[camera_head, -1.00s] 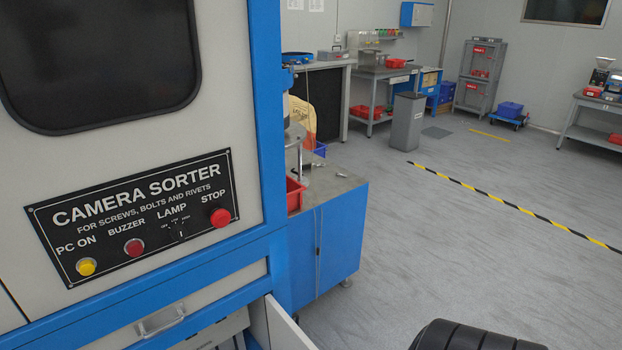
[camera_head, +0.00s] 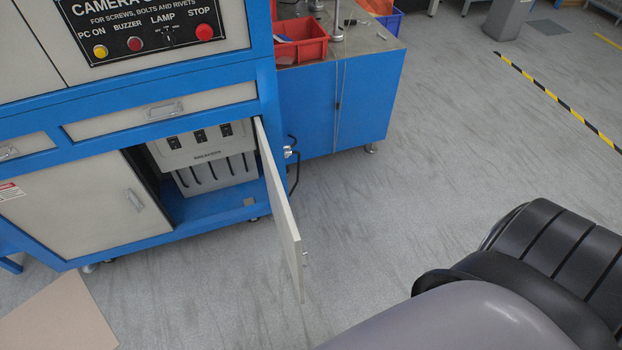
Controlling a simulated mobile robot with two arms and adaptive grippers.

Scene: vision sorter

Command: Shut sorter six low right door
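The camera sorter (camera_head: 150,97) is a blue and cream cabinet with a black button panel. Its low right door (camera_head: 279,203) stands open, swung outward from the hinge side at the right, seen nearly edge-on. Behind the opening a grey unit (camera_head: 205,148) with dark switches shows inside the lower compartment. The low left door (camera_head: 85,210) is shut and has a handle. My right arm shows at the bottom right, apart from the door; its gripper is not visible. My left gripper is not in view.
A drawer (camera_head: 165,110) sits above the open compartment. A blue side cabinet (camera_head: 350,105) with a red bin (camera_head: 300,42) stands to the right. A tan board or mat (camera_head: 60,318) lies on the floor at lower left. Grey floor (camera_head: 420,160) is clear right of the door.

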